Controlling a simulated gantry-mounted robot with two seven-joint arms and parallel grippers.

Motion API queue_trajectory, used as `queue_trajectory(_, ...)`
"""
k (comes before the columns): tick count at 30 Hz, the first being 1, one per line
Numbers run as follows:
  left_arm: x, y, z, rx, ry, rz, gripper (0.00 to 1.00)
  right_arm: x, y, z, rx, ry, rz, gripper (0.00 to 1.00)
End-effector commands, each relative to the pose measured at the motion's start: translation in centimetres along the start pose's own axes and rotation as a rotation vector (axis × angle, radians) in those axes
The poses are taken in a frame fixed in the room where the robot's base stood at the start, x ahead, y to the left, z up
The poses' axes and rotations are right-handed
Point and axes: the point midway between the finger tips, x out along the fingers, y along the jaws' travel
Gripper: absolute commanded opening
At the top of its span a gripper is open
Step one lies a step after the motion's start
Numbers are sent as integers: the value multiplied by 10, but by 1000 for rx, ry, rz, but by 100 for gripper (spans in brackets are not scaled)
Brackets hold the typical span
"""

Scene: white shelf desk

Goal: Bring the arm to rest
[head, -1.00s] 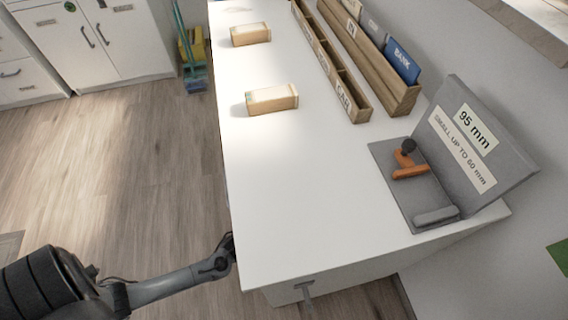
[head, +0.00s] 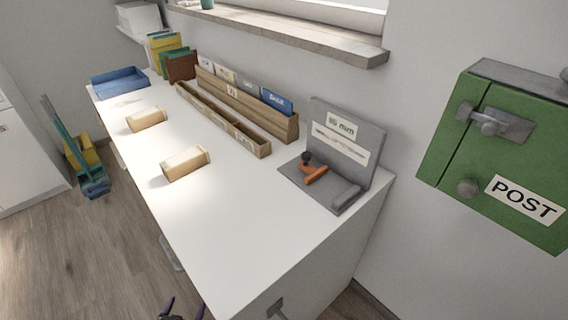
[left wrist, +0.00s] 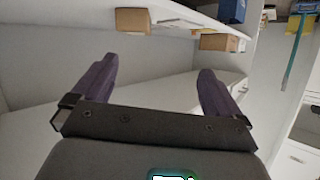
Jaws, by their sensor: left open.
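My left gripper (head: 182,310) shows only at the bottom edge of the head view, beside the near left side of the white desk (head: 235,230). In the left wrist view my left gripper (left wrist: 158,85) has its two dark purple fingers spread wide apart with nothing between them. Most of the left arm is out of the head view. My right gripper is not in view.
On the desk are two small cardboard boxes (head: 186,163) (head: 146,120), a wooden sorter (head: 225,118), a grey gauge stand (head: 345,140) with an orange-handled stamp (head: 315,173), and a blue tray (head: 120,80). A green POST box (head: 500,150) hangs on the right wall.

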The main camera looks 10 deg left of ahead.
Motion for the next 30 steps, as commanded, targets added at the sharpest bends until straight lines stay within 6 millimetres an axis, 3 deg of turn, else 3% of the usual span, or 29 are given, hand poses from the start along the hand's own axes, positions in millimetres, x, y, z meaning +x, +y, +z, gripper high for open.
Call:
queue_trajectory(5, 7, -49, -16, 120, 19, -7, 100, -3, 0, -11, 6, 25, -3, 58)
queue_trajectory(6, 3, -36, -16, 105, -16, -3, 100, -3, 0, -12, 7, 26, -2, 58)
queue_trajectory(14, -20, -4, -29, 142, -218, 13, 100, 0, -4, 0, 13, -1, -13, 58)
queue_trajectory(17, -39, 11, -39, 181, -316, 34, 100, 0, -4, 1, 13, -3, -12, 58)
queue_trajectory(22, -91, 34, -62, 304, -513, 89, 100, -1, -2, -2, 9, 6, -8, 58)
queue_trajectory(30, -172, 42, -96, 509, -726, 147, 100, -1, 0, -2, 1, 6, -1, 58)
